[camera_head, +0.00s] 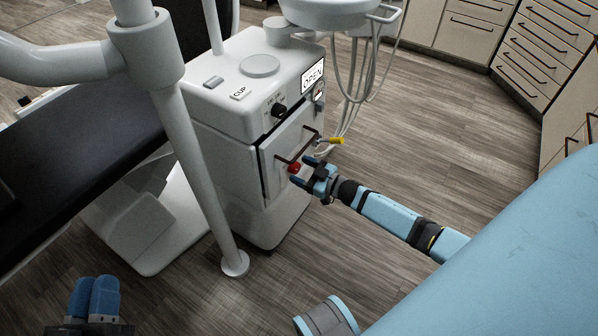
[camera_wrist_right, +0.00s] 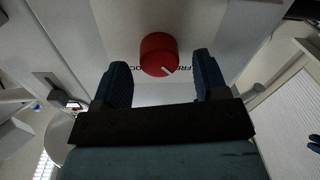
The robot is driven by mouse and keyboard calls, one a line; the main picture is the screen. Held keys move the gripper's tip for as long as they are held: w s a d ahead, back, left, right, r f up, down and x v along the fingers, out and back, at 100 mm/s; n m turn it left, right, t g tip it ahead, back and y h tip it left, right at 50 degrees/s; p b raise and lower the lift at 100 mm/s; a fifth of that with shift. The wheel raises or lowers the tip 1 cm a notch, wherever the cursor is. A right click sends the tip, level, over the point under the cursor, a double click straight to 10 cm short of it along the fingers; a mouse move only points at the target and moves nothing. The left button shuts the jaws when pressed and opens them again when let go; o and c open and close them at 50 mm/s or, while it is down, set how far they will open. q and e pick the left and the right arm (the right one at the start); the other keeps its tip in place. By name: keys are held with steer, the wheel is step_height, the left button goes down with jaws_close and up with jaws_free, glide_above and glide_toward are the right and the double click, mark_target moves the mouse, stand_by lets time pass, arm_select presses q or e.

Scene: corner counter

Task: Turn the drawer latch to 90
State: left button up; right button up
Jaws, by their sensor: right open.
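The drawer latch is a red round knob (camera_head: 294,168) on the front of the white cabinet's drawer (camera_head: 288,150), just below a dark bar handle (camera_head: 297,147). In the right wrist view the red knob (camera_wrist_right: 159,55) has a white pointer mark toward its lower right, with partly hidden lettering beneath it. My right gripper (camera_head: 312,172) is open in front of the knob; its blue fingers (camera_wrist_right: 165,78) stand on either side of the knob's lower part with gaps visible. I cannot tell whether they touch it. My left gripper (camera_head: 96,296) is at the lower left, far from the cabinet, its fingers close together.
A yellow-tipped part (camera_head: 331,141) and hanging hoses (camera_head: 352,85) are just right of the handle. A white post (camera_head: 205,185) stands left of the cabinet (camera_head: 222,125). A dark chair (camera_head: 75,160) lies further left. Wooden floor is clear at right.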

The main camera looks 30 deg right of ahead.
arm_select(q)
steer(key=shift+f, duration=0.3)
arm_select(e)
steer(key=shift+w+a, duration=0.3)
steer(key=shift+w, duration=0.3)
steer(key=c, duration=0.9)
arm_select(q)
steer(key=shift+r, duration=0.15)
arm_select(e)
steer(key=shift+r, duration=0.1)
